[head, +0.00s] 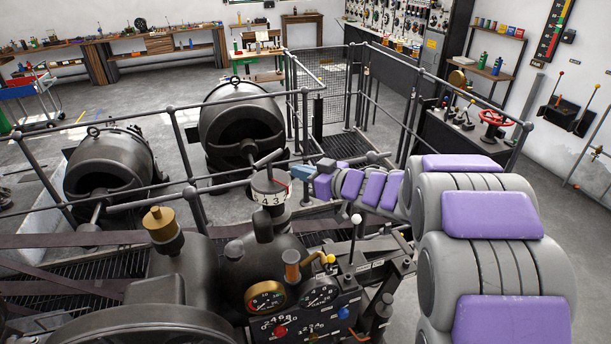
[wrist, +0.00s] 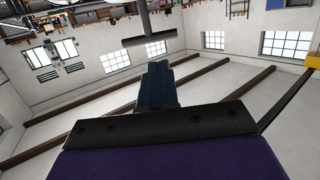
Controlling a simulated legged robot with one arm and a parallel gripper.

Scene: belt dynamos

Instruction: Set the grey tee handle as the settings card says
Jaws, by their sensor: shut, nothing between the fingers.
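The grey tee handle (head: 268,158) stands on top of a round numbered dial (head: 270,190) at the middle of the machine in the head view. Its crossbar slants, right end towards the back. The figures 4 and 3 show on the dial's side, with a red mark on its top. My gripper (head: 293,172) is just right of the handle, its blue fingers shut and empty. In the wrist view the tee handle (wrist: 150,48) shows just beyond the shut fingertips (wrist: 158,65); I cannot tell whether they touch. I cannot make out the settings card.
A panel with gauges (head: 321,296) and knobs sits below the dial. A ball-topped lever (head: 355,222) and a brass-capped post (head: 161,226) stand nearby. Railings (head: 185,165) run behind, before two dark dynamos (head: 240,122). A red valve wheel (head: 494,118) is at the right.

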